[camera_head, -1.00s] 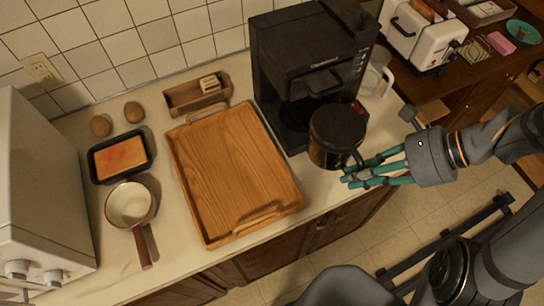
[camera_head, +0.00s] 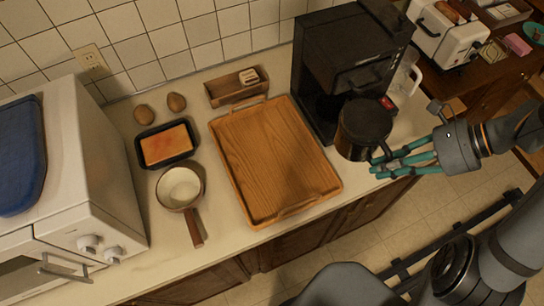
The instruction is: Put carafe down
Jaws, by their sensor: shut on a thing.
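The carafe (camera_head: 364,126) is dark with a black lid and a handle on its lower right side. It is in front of the black coffee maker (camera_head: 345,70), near the counter's front edge. My gripper (camera_head: 376,168) has teal fingers and comes in from the right, shut on the carafe's handle. The exact finger contact is partly hidden. I cannot tell whether the carafe's base touches the counter (camera_head: 310,235).
A wooden tray (camera_head: 238,172) lies left of the carafe. Further left are a saucepan (camera_head: 180,188), a black loaf dish (camera_head: 148,158), two brown eggs or potatoes (camera_head: 176,102) and a white oven (camera_head: 95,170). A glass jug (camera_head: 408,78) and a white toaster (camera_head: 440,38) stand to the right.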

